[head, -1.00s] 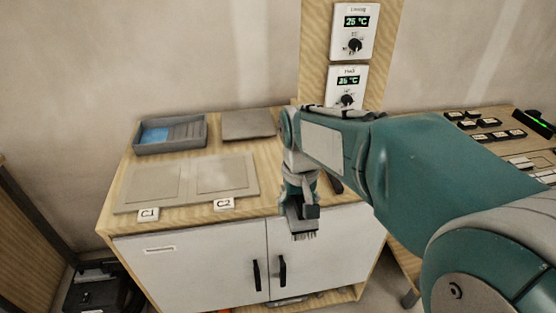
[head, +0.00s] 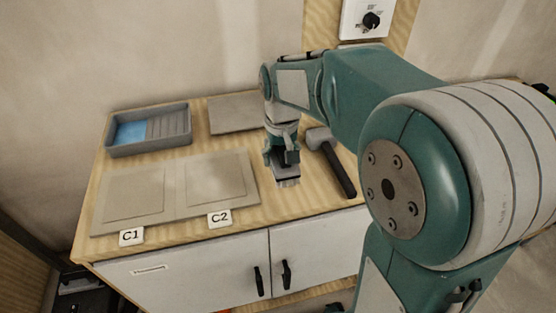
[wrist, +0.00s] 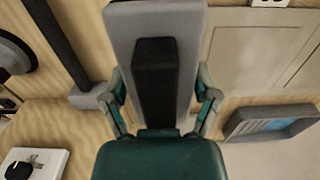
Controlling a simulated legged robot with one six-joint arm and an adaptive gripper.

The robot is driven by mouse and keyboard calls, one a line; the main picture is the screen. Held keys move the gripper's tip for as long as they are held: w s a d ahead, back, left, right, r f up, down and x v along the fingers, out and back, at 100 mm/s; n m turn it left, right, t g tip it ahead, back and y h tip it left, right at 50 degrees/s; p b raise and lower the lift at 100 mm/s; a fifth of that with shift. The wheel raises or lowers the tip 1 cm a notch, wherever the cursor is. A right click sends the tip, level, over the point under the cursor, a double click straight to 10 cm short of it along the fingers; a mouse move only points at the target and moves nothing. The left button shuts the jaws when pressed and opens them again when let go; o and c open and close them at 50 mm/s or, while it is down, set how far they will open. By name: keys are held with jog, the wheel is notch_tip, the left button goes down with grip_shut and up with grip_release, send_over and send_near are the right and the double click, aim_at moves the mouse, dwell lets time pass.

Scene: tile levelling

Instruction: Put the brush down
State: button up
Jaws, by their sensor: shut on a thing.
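The brush (head: 287,181) is in my gripper (head: 282,160), bristles down, over the wooden worktop between the C2 panel and the mallet. Whether the bristles touch the worktop I cannot tell. In the wrist view the brush shows as a long grey body with a black block (wrist: 155,80). My gripper's two fingers (wrist: 160,100) are shut on it from both sides.
A mallet (head: 335,165) lies close to the right of the brush. Two grey panels (head: 175,190), labelled C1 and C2, lie left. A grey tray (head: 150,147) with a blue area and a flat grey slab (head: 232,114) are behind. Bare wood (head: 295,205) shows in front.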

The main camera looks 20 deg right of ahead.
jog(key=w+f, duration=0.2)
jog(key=w, duration=0.1)
jog(key=w+d+f, duration=0.1)
jog(key=w+f, duration=0.1)
jog(key=w+d+f, duration=0.1)
jog(key=w+f, duration=0.2)
jog(key=shift+w+f, duration=0.1)
jog(key=shift+w, duration=0.25)
jog(key=shift+w+f, duration=0.1)
jog(key=shift+f, duration=0.1)
jog(key=shift+w+f, duration=0.2)
jog(key=shift+f, duration=1.45)
jog(key=shift+f, duration=0.1)
jog(key=o, duration=1)
